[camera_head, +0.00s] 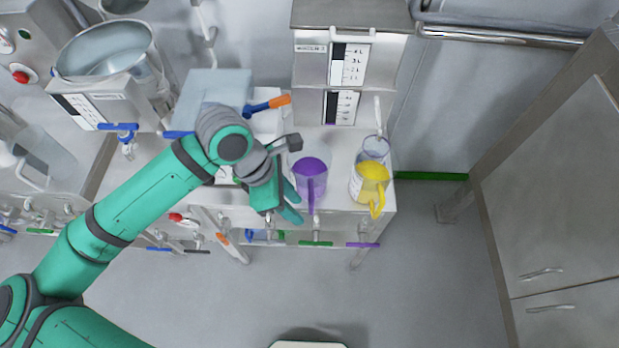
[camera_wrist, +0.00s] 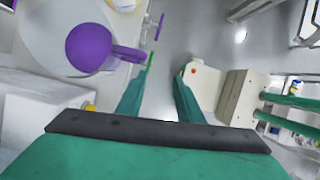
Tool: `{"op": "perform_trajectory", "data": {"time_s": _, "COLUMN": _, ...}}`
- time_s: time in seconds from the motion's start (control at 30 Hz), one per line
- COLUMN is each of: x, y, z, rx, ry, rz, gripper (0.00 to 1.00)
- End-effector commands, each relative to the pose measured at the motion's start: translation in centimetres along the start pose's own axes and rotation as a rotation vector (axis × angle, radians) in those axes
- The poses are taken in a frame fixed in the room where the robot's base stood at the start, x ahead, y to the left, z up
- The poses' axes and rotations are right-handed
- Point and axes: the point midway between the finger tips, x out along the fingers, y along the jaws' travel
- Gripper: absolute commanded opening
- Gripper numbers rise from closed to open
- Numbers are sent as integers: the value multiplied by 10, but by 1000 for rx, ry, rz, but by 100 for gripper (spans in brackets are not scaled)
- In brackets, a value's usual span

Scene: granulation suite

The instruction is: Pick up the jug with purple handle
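The jug with purple handle (camera_head: 310,178) stands upright on the steel bench, with purple also at its top and its handle toward the bench's front edge. In the wrist view the purple jug (camera_wrist: 90,48) is at the upper left, with its handle pointing right toward my fingers. My gripper (camera_head: 291,205) is just left of the jug, near the front edge of the bench. In the wrist view my gripper (camera_wrist: 158,95) is open, its two green fingers apart with nothing between them. The jug is outside the fingers.
A yellow-handled jug (camera_head: 370,184) stands close to the right of the purple one, with a clear container (camera_head: 376,148) behind it. A steel dispenser (camera_head: 345,60) rises behind. Coloured valve handles (camera_head: 316,243) stick out below the bench front.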

Motion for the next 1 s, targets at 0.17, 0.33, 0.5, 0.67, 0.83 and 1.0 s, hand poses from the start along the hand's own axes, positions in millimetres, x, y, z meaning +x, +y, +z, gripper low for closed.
{"op": "perform_trajectory", "data": {"time_s": 0.17, "x": -15, "y": 24, "z": 12, "rx": 84, "ry": 61, "rz": 68, "gripper": 33}}
{"op": "perform_trajectory", "data": {"time_s": 0.33, "x": -7, "y": 29, "z": 13, "rx": 99, "ry": 72, "rz": 81, "gripper": 33}}
{"op": "perform_trajectory", "data": {"time_s": 0.5, "x": 16, "y": 31, "z": 12, "rx": 97, "ry": 69, "rz": 80, "gripper": 33}}
{"op": "perform_trajectory", "data": {"time_s": 0.67, "x": 32, "y": 32, "z": 10, "rx": 96, "ry": 72, "rz": 80, "gripper": 33}}
{"op": "perform_trajectory", "data": {"time_s": 0.83, "x": 38, "y": 33, "z": 10, "rx": 95, "ry": 71, "rz": 80, "gripper": 33}}
{"op": "perform_trajectory", "data": {"time_s": 1.0, "x": 57, "y": 34, "z": 9, "rx": 96, "ry": 68, "rz": 78, "gripper": 33}}
